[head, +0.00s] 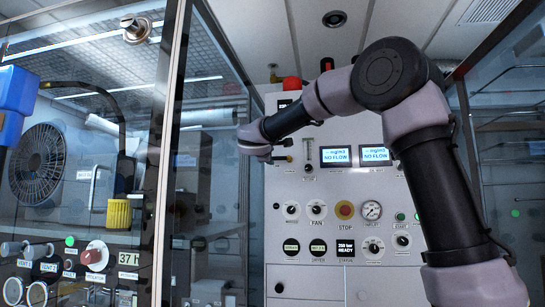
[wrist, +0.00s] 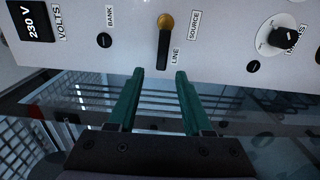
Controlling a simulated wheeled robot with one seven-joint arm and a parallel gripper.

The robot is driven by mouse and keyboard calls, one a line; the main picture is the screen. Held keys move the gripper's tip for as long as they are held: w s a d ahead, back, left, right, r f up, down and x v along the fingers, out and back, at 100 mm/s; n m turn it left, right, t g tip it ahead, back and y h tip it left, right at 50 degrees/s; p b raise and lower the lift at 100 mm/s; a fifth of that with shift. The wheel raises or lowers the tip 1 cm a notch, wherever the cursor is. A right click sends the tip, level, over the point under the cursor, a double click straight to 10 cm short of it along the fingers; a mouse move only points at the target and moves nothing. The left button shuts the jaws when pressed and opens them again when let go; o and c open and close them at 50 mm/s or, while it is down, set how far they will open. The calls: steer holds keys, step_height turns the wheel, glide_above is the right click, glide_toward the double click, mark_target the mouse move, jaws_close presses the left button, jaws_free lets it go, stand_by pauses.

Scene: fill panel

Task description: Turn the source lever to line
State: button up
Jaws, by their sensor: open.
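The source lever (wrist: 163,45) shows in the wrist view as a black handle on a brass-coloured pivot, on a pale panel. The word SOURCE is right of the pivot. The handle points down the picture, its free end beside the word LINE; the word BANK is to the upper left. My gripper (wrist: 160,73) has two green fingers, open and empty. Their tips stand either side of the handle's free end in the picture; I cannot tell the depth gap. In the head view my gripper (head: 258,148) is at the panel's upper left, and the lever is hard to make out there.
In the wrist view a 230 V display (wrist: 30,20) and a round knob (wrist: 284,37) flank the lever. A glass partition stands left of the panel.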

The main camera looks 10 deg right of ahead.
steer(key=v, duration=0.7)
steer(key=shift+s+d+r, duration=0.1)
